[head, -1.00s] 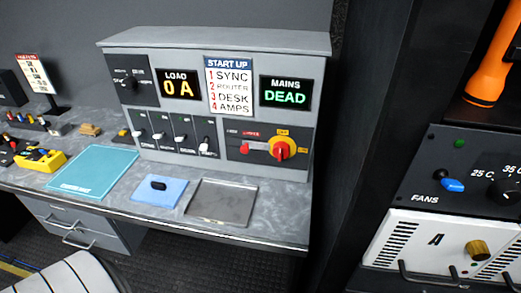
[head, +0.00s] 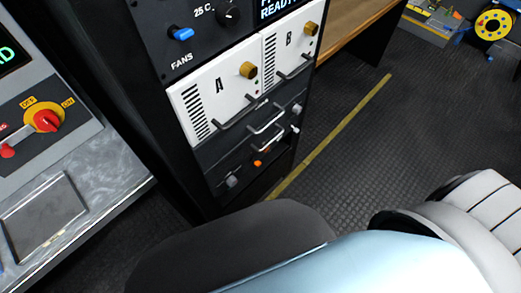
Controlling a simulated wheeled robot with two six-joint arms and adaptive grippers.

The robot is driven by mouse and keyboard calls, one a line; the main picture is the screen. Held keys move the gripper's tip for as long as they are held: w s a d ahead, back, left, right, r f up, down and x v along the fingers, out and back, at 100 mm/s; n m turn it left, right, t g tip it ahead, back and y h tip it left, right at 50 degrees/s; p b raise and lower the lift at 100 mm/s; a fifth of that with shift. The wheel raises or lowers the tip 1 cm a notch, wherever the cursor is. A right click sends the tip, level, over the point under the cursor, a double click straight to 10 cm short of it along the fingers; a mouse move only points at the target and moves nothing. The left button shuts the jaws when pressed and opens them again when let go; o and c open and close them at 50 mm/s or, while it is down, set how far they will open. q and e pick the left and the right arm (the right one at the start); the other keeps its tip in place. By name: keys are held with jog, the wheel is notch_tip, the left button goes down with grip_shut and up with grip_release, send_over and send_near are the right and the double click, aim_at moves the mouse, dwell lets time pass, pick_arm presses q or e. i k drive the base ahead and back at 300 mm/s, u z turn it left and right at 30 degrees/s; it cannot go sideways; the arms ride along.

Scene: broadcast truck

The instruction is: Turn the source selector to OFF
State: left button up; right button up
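A red rotary switch on a yellow disc (head: 45,119) sits at the left edge, on the grey desk panel. Its labels read OFF and ON. I cannot tell whether this switch is the source selector, and no control labelled as a source selector is readable. The rest of that panel is out of view. Neither of my grippers is in view.
A black rack holds a FANS panel with a blue switch (head: 180,33) and white units A (head: 217,98) and B (head: 290,40). A flat grey tray (head: 42,216) lies on the desk. Open dark floor with a yellow line (head: 335,134) extends right; a yellow reel (head: 493,24) stands far back.

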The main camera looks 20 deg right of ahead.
aim_at(232, 181)
jog(key=u, duration=2.7)
jog(key=k, duration=1.8)
jog(key=z, duration=2.55)
